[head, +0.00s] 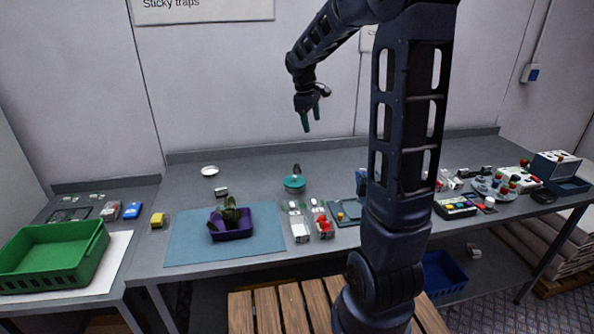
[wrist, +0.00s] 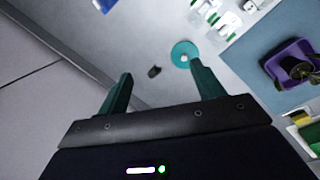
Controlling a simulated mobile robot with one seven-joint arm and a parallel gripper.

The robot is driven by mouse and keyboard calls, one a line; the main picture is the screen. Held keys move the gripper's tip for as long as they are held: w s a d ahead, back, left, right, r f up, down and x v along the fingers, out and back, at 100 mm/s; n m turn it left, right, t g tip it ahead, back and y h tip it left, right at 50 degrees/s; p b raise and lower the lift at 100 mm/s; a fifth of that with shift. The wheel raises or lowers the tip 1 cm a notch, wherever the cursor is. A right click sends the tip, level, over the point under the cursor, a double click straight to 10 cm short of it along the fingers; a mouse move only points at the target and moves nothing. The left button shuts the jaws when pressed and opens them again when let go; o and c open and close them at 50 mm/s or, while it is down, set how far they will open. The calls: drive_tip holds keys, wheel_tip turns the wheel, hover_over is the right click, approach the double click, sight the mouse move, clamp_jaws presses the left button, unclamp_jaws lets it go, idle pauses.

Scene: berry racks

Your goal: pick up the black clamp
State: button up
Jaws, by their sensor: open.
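A small dark object that looks like the black clamp (head: 297,168) stands on the grey bench just behind a teal round item (head: 294,183). In the wrist view the dark object (wrist: 154,71) lies on the bench between my two fingers in the picture, left of the teal disc (wrist: 181,57). Its exact shape is too small to tell. My gripper (head: 311,122) is open and empty, with green fingers pointing down. It is above the bench near the back wall, clear of the dark object.
A purple pot with a plant (head: 232,231) sits on a blue mat (head: 185,245). A white dish (head: 209,170) lies to the left at the back. Small boxes (head: 300,229) stand in front of the teal item. A green crate (head: 45,262) is far left. The wall rises close behind.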

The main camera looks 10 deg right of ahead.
drive_tip(key=w+a+f+n+g, duration=0.1)
drive_tip(key=w+a+f+n, duration=0.2)
drive_tip(key=w+f, duration=0.65)
drive_tip(key=n+h, duration=0.2)
drive_tip(key=n, duration=0.2)
approach(296, 165)
drive_tip(key=shift+g, duration=0.3)
drive_tip(key=shift+x, duration=4.7)
drive_tip(key=c, duration=1)
